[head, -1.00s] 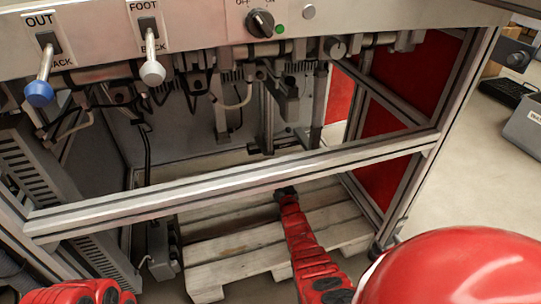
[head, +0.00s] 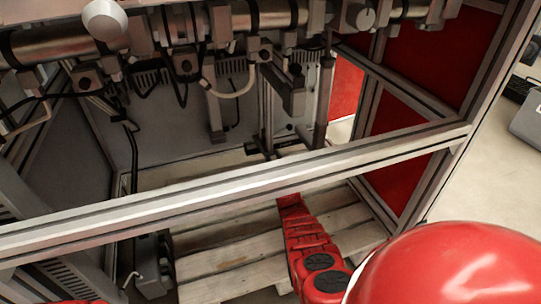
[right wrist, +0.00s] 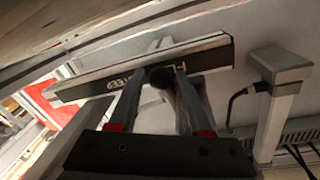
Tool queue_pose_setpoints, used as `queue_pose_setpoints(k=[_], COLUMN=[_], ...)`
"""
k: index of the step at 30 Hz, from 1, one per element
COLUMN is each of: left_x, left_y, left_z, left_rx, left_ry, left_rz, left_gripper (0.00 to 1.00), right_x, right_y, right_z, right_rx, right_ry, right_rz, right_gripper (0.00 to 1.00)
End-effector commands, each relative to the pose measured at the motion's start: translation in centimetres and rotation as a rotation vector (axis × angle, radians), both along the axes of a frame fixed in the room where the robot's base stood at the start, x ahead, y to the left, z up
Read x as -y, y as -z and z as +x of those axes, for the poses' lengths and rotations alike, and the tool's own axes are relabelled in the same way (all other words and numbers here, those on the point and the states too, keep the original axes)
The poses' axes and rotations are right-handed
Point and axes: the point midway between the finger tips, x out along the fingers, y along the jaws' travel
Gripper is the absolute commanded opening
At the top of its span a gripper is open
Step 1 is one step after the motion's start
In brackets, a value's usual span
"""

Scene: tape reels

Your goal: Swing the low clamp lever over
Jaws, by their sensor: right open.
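In the right wrist view, a dark lever with a rounded end (right wrist: 163,78) lies between the two fingers of my right gripper (right wrist: 157,100). The fingers are apart, one on each side of it; I cannot tell whether either touches it. A long bar with lettering (right wrist: 205,57) crosses just behind. In the head view, a small dark handle (head: 257,147) sits low inside the frame, probably the same lever. My right arm reaches in under the front rail, which hides its gripper there. My left gripper is out of view.
The metal front rail (head: 240,184) crosses above my right arm. A wooden pallet (head: 225,270) lies below. Pipes, valves and cables hang at the top. In the right wrist view, a grey bracket (right wrist: 280,66) with a black cable stands to the right.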

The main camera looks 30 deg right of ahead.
Motion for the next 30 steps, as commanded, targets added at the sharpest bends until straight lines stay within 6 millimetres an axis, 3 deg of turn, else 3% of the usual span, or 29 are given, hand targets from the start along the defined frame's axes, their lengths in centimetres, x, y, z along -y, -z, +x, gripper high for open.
queue_pose_setpoints(k=[7,15,30], left_x=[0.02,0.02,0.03], left_y=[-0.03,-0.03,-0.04], left_z=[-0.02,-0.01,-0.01], left_rx=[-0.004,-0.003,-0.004], left_ry=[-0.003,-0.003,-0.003], left_rz=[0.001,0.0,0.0], left_gripper=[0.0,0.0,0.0], right_x=[0.04,0.03,-0.01], right_y=[-0.04,-0.04,-0.03], right_z=[0.02,0.02,0.03], right_rx=[0.0,0.0,0.0], right_ry=[0.0,0.0,0.0], right_rz=[0.0,0.0,0.0], right_gripper=[0.48,0.02,0.0])
